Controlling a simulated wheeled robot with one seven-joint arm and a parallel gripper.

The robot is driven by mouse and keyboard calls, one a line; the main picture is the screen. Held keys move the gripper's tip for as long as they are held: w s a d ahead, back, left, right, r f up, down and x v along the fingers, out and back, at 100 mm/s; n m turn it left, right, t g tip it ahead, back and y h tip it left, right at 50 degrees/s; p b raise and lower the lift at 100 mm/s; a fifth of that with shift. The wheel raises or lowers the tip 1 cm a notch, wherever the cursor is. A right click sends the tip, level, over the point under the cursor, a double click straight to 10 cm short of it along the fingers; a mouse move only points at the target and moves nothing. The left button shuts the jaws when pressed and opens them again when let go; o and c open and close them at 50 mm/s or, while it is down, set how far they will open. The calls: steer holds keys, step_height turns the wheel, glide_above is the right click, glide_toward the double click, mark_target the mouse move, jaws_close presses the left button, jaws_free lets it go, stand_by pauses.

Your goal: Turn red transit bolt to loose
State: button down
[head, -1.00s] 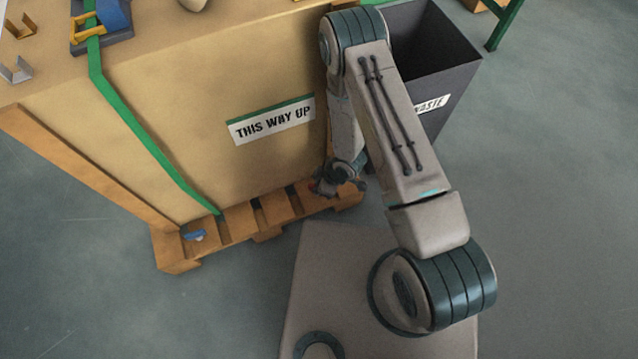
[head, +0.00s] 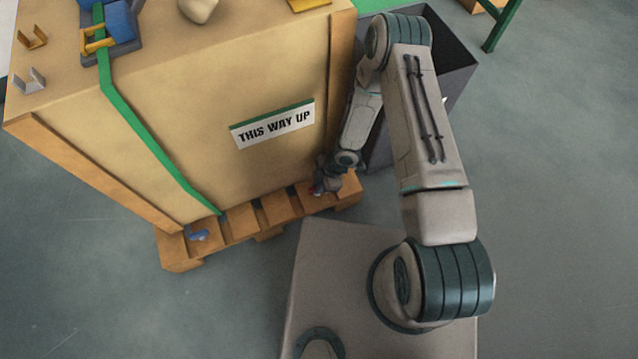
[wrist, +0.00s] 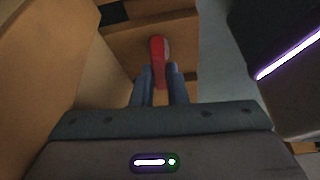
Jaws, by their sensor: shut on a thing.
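The red transit bolt (wrist: 158,52) shows in the wrist view as a red handle at the pallet's corner. My gripper (wrist: 159,82) is shut on it, with one finger on each side of the handle. In the head view my gripper (head: 322,184) is low at the right end of the pallet (head: 243,223), beside the crate (head: 265,90). Only a small bit of red shows there. The lower part of the bolt is hidden by the fingers, and I cannot read a loose or tight mark.
A dark waste bin (head: 455,75) stands close behind my arm, right of the crate. A blue bolt (head: 198,235) sits at the pallet's left end. A green strap (head: 150,140) runs down the crate front. The floor at left is clear.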

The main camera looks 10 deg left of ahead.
stand_by(0.3)
steer(key=c, duration=1.4)
jaws_free()
steer(key=shift+c, duration=0.2)
steer(key=p+v, duration=0.8)
steer(key=v, duration=0.5)
steer(key=shift+r, duration=0.4)
steer(key=shift+w+d, duration=0.1)
